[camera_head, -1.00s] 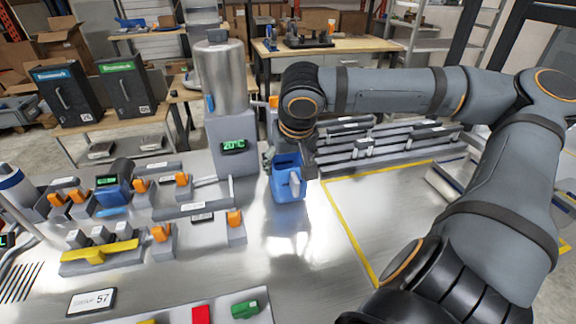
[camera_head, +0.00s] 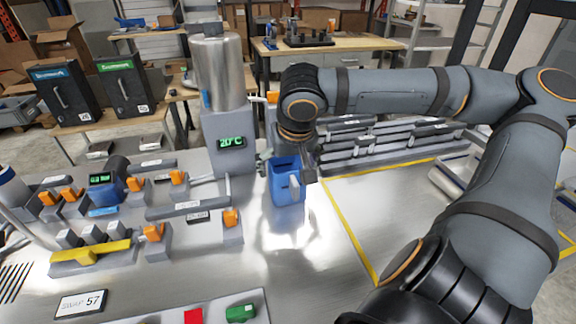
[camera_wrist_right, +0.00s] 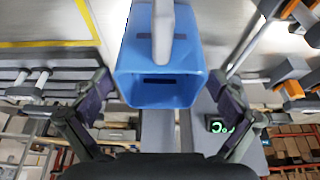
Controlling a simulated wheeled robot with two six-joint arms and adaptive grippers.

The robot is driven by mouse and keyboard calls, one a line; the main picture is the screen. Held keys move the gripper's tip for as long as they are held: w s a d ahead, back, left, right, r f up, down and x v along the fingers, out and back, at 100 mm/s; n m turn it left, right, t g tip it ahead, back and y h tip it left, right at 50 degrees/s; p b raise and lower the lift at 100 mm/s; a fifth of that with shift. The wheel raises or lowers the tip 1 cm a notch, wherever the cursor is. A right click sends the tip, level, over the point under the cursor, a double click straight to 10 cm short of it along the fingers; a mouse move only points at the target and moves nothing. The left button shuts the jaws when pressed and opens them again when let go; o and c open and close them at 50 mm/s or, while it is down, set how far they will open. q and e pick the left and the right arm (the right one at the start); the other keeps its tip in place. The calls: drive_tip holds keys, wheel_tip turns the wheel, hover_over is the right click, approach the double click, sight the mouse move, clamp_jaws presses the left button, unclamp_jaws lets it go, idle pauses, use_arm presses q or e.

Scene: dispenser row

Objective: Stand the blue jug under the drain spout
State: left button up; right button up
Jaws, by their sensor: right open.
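The blue jug (camera_head: 284,186) stands upright on the metal bench, right of the tank pedestal. Its open mouth and pale handle show in the right wrist view (camera_wrist_right: 190,82). My right gripper (camera_head: 290,155) is at the jug's top, mostly hidden by my wrist in the head view. In the right wrist view its two fingers (camera_wrist_right: 160,95) are spread wide on either side of the jug's rim, with gaps to it. The steel tank (camera_head: 219,72) has an orange-tipped part (camera_head: 272,98) at its right. The drain spout itself cannot be made out behind my wrist. My left gripper is not in view.
The tank's pedestal (camera_head: 213,155) with a green 20°C display stands close left of the jug. Several grey fixtures with orange clips crowd the bench's left half. Grey rails (camera_head: 380,140) lie behind at right. A yellow-outlined area (camera_head: 365,200) is clear.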

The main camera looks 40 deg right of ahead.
drive_tip(key=shift+r+p, duration=0.35)
drive_tip(key=shift+r, duration=0.05)
drive_tip(key=p+v, duration=0.5)
drive_tip(key=v, duration=0.6)
drive_tip(key=shift+s+r+p, duration=0.2)
drive_tip(key=shift+r+p, duration=0.05)
drive_tip(key=shift+p, duration=0.1)
